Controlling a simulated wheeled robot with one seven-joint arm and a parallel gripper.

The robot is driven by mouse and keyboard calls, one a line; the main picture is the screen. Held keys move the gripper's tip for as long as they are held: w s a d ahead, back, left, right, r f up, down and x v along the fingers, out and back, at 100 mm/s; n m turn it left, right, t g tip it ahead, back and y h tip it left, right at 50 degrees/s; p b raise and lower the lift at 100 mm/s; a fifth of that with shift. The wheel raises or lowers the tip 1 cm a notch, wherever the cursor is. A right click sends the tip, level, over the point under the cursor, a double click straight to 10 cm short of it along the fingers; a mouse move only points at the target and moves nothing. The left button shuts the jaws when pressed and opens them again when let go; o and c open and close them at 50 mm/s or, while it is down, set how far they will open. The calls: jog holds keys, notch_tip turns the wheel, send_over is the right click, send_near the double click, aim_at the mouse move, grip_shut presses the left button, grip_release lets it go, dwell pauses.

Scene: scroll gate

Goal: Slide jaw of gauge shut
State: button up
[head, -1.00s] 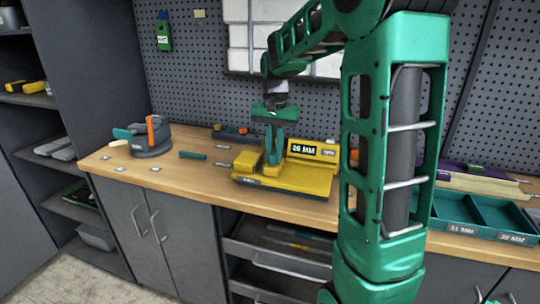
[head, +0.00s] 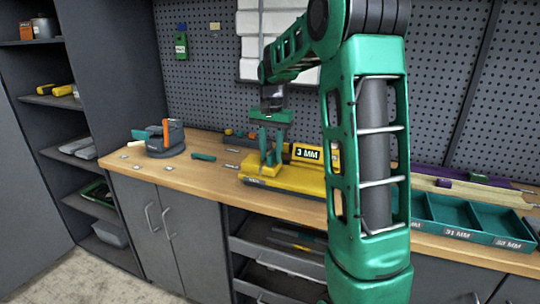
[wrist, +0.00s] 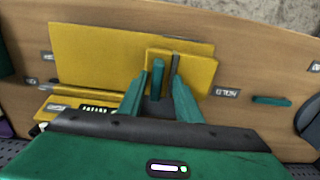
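The yellow gauge (head: 290,180) sits on the workbench, and its display (head: 307,154) reads 3 MM. In the wrist view its broad yellow plate (wrist: 95,55) lies left of a raised yellow block (wrist: 200,66). A teal upright post (wrist: 157,78) and a thin dark post (wrist: 175,65) stand by that block. My gripper (head: 270,160) points down over the gauge's left part. In the wrist view my gripper (wrist: 160,88) has its fingers apart, one on each side of the teal post, with slim gaps visible. Whether either finger touches it is unclear.
A round grey device with orange parts (head: 160,140) stands at the left of the bench. A small teal bar (head: 203,157) lies between it and the gauge. Teal compartment trays (head: 465,217) stand at right. A pegboard wall rises behind.

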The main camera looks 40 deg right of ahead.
notch_tip(320, 180, up, 11)
jog(key=shift+f, duration=0.15)
dwell(0.5)
dwell(0.4)
jog(key=s+a+f+n, duration=0.1)
jog(key=s+f, duration=0.4)
jog(key=s, duration=0.6)
jog(key=s+a+f+n, duration=0.2)
jog(key=s+a+f, duration=0.2)
jog(key=s, duration=0.7)
jog(key=s+a+f+n, duration=0.2)
jog(key=s+f, duration=0.4)
jog(key=s, duration=0.5)
jog(key=shift+s+a, duration=0.4)
jog(key=shift+a, duration=0.1)
jog(key=shift+f, duration=0.1)
